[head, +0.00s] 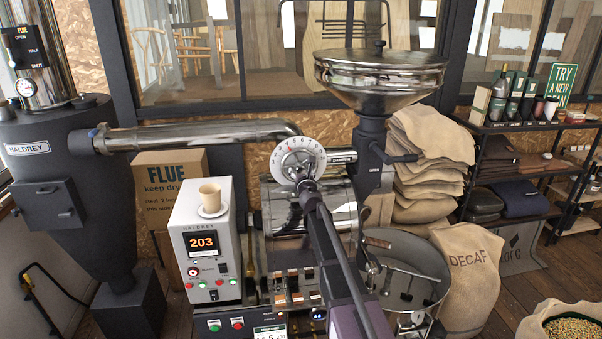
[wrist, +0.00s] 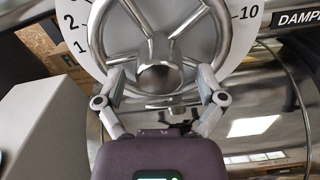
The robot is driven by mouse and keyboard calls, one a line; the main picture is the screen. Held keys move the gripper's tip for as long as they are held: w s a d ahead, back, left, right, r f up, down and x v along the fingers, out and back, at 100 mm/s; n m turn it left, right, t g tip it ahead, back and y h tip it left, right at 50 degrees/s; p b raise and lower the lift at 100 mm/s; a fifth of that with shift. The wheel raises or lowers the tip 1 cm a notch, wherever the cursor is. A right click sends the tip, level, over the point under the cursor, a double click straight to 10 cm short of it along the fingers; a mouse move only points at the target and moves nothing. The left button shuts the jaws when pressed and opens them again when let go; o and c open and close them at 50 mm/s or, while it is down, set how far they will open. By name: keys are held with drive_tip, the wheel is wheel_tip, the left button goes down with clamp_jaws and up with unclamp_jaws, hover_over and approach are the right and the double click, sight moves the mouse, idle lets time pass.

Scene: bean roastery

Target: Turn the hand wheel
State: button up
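The hand wheel (wrist: 160,76) is bright metal with spokes and a round hub. It fills the upper middle of the wrist view, in front of a white numbered dial (wrist: 237,42). In the head view the dial (head: 281,160) sits on the front of the roaster, partly covered by my arm. My gripper (wrist: 158,76) is open, its two fingers spread to either side of the hub at the lower part of the wheel. Nothing shows between the fingertips except the wheel behind. I cannot tell whether the fingers touch the wheel.
A steel pipe (head: 200,135) runs behind to the left. A hopper (head: 380,75) rises to the right, above a round cooling tray (head: 440,262). A damper label (wrist: 297,20) is right of the dial.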

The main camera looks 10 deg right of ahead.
clamp_jaws()
drive_tip(key=shift+m, duration=3.6)
drive_tip(key=shift+o, duration=1.4)
unclamp_jaws()
drive_tip(key=shift+s, duration=0.1)
